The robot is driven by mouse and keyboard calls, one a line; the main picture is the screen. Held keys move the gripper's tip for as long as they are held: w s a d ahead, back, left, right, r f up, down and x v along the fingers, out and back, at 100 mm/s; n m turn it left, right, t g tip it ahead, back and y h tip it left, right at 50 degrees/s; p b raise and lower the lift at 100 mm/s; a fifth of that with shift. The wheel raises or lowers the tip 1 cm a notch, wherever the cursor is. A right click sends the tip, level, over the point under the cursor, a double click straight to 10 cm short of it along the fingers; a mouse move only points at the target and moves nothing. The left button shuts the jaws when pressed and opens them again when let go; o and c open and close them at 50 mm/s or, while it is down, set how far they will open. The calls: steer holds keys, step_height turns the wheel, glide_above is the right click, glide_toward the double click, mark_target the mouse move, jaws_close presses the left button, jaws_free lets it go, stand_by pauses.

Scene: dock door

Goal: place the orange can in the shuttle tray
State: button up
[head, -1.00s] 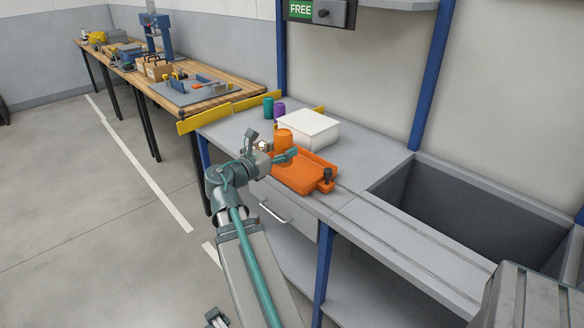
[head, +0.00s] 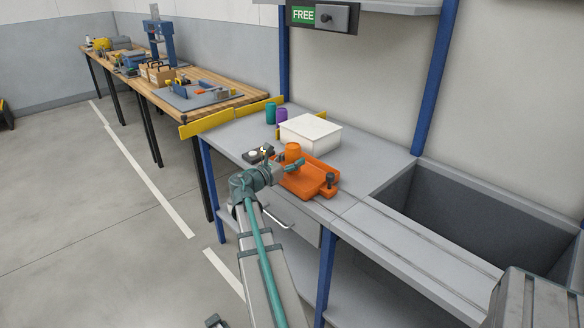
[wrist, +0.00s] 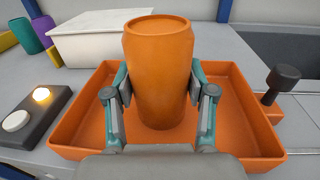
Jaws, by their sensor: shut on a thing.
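The orange can (wrist: 158,70) stands upright between the two fingers of my gripper (wrist: 159,100) in the wrist view. My gripper is shut on it from both sides. Around and below the can is the orange shuttle tray (wrist: 72,136), with low walls. The can's base appears inside the tray walls, but whether it touches the floor I cannot tell. In the head view the can (head: 292,152) is above the left part of the tray (head: 322,181), with my gripper (head: 290,163) at it. The arm partly hides the tray.
A white box (head: 310,132) stands behind the tray, with a teal can (head: 270,113) and a purple can (head: 282,116) farther left. A control box with a lit button (wrist: 41,96) sits left of the tray. A dark knob (wrist: 283,80) rises at its right. A deep bin (head: 460,212) lies farther right.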

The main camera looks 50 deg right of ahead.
steer(key=shift+f, duration=1.25)
steer(key=o, duration=1.3)
steer(key=shift+f, duration=0.15)
steer(key=shift+o, duration=0.2)
